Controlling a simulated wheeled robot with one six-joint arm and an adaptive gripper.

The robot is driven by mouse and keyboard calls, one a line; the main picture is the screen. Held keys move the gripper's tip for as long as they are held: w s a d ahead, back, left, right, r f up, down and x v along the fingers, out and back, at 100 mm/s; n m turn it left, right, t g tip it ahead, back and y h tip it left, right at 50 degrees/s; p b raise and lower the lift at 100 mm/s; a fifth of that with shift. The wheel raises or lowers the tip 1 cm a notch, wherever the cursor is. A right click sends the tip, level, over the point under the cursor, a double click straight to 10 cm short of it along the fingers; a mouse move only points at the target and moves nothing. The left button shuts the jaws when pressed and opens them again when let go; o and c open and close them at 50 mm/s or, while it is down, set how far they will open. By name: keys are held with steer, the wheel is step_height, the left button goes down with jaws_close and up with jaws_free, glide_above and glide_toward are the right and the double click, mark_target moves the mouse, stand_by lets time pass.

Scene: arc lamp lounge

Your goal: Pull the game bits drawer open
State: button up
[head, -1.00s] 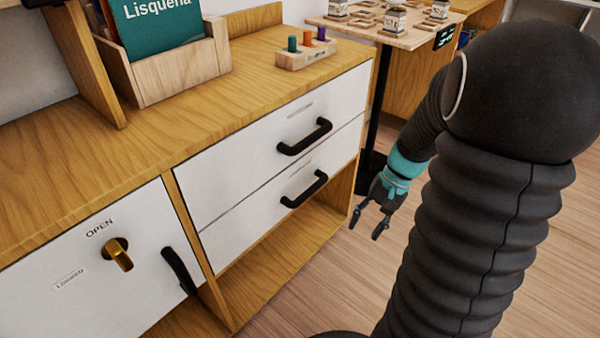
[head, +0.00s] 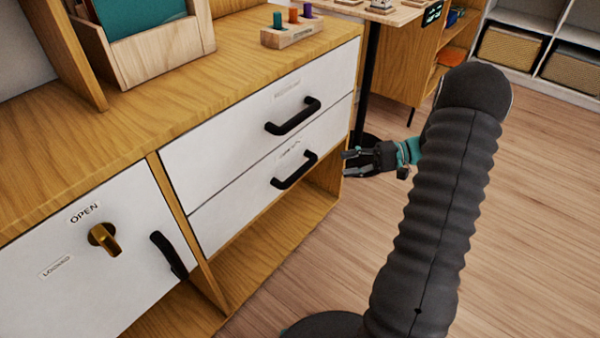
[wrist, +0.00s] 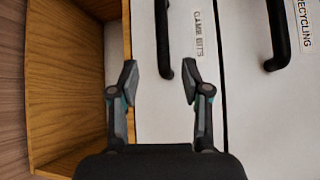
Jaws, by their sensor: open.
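The game bits drawer (head: 235,207) is the lower of two white drawers and looks closed. Its label (wrist: 202,35) reads "GAME BITS" in the wrist view. Its black bar handle (head: 293,170) also shows in the wrist view (wrist: 163,40). My gripper (head: 347,162) is open and empty, with its fingers pointing left towards the drawer fronts. In the head view it is right of the handle, apart from it. In the wrist view the handle's near end lies between my two fingertips (wrist: 158,82), slightly ahead of them.
The upper drawer (head: 220,150), labelled "RECYCLING" in the wrist view, has a similar handle (head: 293,117). An open shelf (head: 275,240) is below. A cabinet door (head: 70,270) with a brass knob (head: 104,238) is left. A table post (head: 367,85) stands behind. Floor to the right is clear.

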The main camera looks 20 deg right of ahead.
mark_target(300, 173)
steer(key=shift+n, duration=0.3)
steer(key=p+x, duration=0.1)
steer(key=x, duration=1.2)
steer(key=shift+s+a+r, duration=0.1)
steer(key=shift+s+a, duration=0.05)
steer(key=shift+a, duration=0.3)
jaws_close()
